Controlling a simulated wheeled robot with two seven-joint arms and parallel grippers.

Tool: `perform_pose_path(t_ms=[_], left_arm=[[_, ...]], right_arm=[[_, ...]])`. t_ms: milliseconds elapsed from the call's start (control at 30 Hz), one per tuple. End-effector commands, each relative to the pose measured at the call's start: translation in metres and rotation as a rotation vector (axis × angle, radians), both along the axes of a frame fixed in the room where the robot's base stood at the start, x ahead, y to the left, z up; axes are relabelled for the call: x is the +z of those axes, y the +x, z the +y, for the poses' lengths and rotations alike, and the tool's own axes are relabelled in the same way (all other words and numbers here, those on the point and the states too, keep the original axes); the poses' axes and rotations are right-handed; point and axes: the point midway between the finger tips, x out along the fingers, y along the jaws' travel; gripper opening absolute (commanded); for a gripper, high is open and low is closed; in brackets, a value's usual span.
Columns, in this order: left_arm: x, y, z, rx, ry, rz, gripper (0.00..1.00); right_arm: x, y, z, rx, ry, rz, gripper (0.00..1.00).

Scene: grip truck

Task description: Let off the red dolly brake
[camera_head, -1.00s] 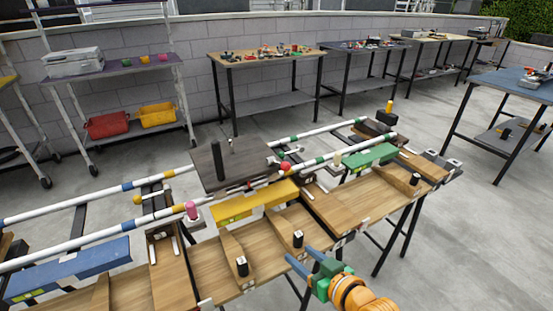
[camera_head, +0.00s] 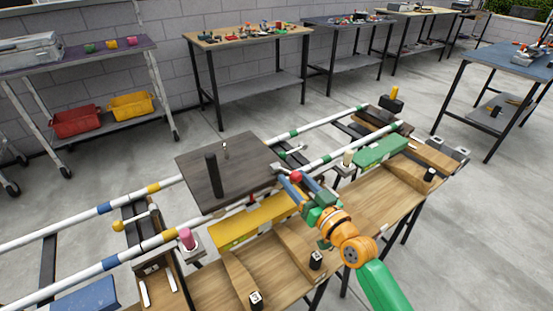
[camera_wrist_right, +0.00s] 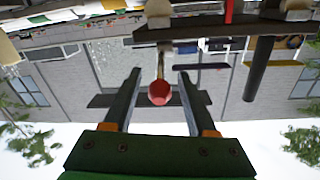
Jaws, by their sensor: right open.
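The dark dolly platform (camera_head: 240,160) sits across the two white rails and carries an upright black post (camera_head: 213,176). A red ball knob (camera_head: 296,177), at the dolly's near right edge, shows also in the right wrist view (camera_wrist_right: 159,93) on the end of a pale lever. My right gripper (camera_head: 295,181) is open at the knob. In the right wrist view, its two fingers (camera_wrist_right: 158,74) stand on either side of the knob, with gaps visible. The lever's base is partly hidden by the gripper in the head view. My left gripper is out of view.
A yellow block (camera_head: 255,221) lies below the dolly's near edge. A pink peg (camera_head: 186,238) and a yellow ball knob (camera_head: 118,226) stand to its left. A green block (camera_head: 381,151) and a cream peg (camera_head: 348,157) are to the right. Clear floor lies behind the rails.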

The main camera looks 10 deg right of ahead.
Motion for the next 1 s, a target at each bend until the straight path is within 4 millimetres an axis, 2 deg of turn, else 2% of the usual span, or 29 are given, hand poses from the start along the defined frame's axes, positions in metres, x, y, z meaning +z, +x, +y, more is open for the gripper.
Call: perform_pose_path(t_ms=[200, 400, 733, 933, 1000], left_arm=[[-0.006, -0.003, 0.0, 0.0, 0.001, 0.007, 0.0], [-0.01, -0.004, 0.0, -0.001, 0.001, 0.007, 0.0], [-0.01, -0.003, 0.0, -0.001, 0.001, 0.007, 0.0], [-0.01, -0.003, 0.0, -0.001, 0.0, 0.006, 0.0], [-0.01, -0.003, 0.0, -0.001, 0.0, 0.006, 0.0]], right_arm=[[0.0, 0.036, 0.011, 0.0, 0.001, -0.003, 0.57], [-0.001, 0.058, 0.017, 0.001, 0.0, -0.001, 0.57], [0.0, 0.063, 0.018, 0.0, -0.001, 0.0, 0.57], [0.0, 0.063, 0.018, 0.001, -0.001, 0.0, 0.03], [0.0, 0.063, 0.018, 0.001, 0.0, 0.0, 0.0]])
